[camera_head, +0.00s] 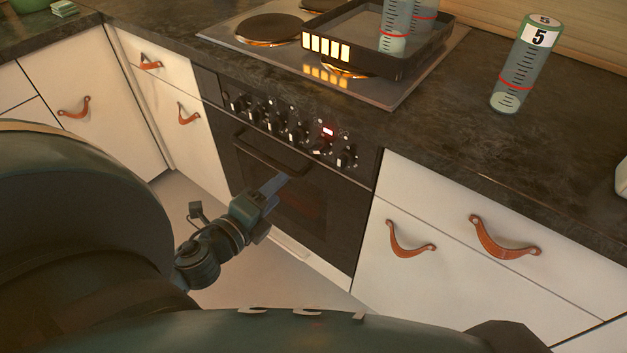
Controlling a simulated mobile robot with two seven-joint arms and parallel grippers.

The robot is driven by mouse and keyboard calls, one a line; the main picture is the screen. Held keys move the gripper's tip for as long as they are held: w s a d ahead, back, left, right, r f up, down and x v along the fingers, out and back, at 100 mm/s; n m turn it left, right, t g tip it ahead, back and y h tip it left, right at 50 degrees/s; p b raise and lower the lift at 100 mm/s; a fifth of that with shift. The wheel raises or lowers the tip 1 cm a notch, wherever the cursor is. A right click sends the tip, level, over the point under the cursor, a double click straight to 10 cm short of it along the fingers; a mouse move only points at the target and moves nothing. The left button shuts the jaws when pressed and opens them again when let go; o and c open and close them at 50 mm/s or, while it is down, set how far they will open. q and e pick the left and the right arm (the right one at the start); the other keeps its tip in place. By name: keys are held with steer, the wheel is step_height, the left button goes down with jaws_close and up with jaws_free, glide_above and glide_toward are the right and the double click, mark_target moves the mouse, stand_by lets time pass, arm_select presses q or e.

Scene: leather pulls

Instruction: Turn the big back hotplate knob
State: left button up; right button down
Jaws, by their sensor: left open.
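The oven front (300,190) carries a row of several dark knobs (279,122) on its control panel, with a small red lit display (328,132) toward the right. No label is readable that tells which knob is the big back hotplate one. The hotplate (268,28) shows on the cooktop above. My left gripper (282,180) is open and empty, in front of the oven door, below the knobs and apart from them. My right gripper is not visible.
A black tray (400,62) holding clear measuring cylinders stands on the cooktop (232,36). A cylinder marked 5 (517,75) stands on the counter at right. The oven handle (268,156) juts out near my gripper. Drawers with leather pulls (500,238) flank the oven.

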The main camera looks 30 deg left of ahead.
arm_select(q)
steer(key=f+m+t+b, duration=0.1)
steer(key=f+m+b, duration=0.1)
steer(key=m, duration=0.2)
steer(key=m+t+h, duration=0.1)
steer(key=m+h, duration=0.1)
steer(key=m, duration=0.4)
glide_toward(314, 151)
steer(key=w, duration=0.5)
steer(key=w+p, duration=0.1)
steer(key=w, duration=0.2)
steer(key=shift+w+d+p, duration=0.25)
steer(key=shift+d+p, duration=0.05)
steer(key=shift+d, duration=0.05)
steer(key=shift+w+d, duration=0.1)
steer(key=shift+w, duration=0.4)
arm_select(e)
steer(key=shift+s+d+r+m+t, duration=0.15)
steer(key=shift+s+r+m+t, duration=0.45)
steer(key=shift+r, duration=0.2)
arm_select(q)
steer(key=shift+c, duration=0.4)
steer(key=c, duration=0.9)
steer(key=shift+o, duration=0.2)
